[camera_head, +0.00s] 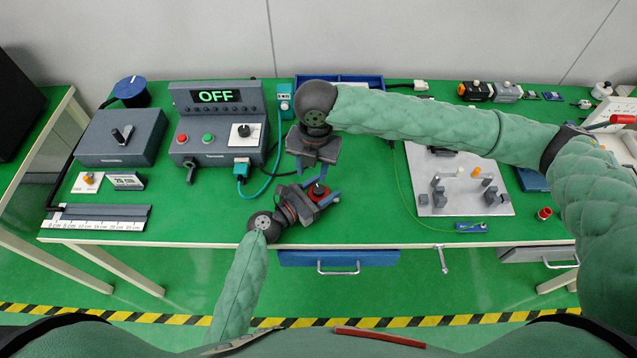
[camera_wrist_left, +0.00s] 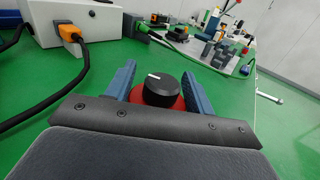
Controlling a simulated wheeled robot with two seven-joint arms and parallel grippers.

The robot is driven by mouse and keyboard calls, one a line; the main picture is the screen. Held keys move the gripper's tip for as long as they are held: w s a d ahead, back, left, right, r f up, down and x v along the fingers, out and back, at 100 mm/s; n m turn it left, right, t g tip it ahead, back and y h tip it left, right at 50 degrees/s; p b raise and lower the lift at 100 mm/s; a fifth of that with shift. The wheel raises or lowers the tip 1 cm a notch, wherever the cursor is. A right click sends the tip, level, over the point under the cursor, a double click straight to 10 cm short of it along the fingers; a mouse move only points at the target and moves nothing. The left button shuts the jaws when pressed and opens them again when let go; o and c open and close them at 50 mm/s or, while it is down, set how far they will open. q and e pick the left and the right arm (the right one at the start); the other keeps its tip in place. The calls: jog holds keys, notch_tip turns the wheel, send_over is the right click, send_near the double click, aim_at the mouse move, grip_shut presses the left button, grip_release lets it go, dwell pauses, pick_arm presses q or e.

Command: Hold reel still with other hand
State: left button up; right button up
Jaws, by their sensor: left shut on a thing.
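A small round red piece with a black knob (camera_wrist_left: 160,90) on top, which I take to be the reel, stands on the green table. In the head view its red part (camera_head: 318,190) shows near the front edge. My left gripper (camera_head: 320,191) is shut on it, with one blue finger on each side, as the left wrist view (camera_wrist_left: 158,88) also shows. The white mark on the knob points left. My right gripper (camera_head: 312,168) is just behind it in the head view, pointing down, its blue fingers apart with nothing seen between them. It is not in the left wrist view.
A grey control box (camera_head: 217,140) reading OFF stands to the left with cables. A metal board (camera_head: 450,205) with small pegs lies to the right, with a thin green wire beside it. A blue tray (camera_head: 345,80) is at the back.

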aim_at(318, 188)
jog(key=f+m, duration=0.3)
jog(key=m, duration=0.5)
jog(key=w+d+f+m, duration=0.1)
jog(key=f+m, duration=0.2)
jog(key=m, duration=0.6)
jog(key=w+f+m, duration=0.1)
jog(key=f+m, duration=0.3)
jog(key=m, duration=0.5)
jog(key=shift+d+f+t+h, duration=0.1)
jog(key=shift+d+t+h, duration=0.1)
jog(key=shift+t+h, duration=0.15)
jog(key=shift+c, duration=0.2)
jog(key=shift+m, duration=0.3)
jog(key=c, duration=0.7)
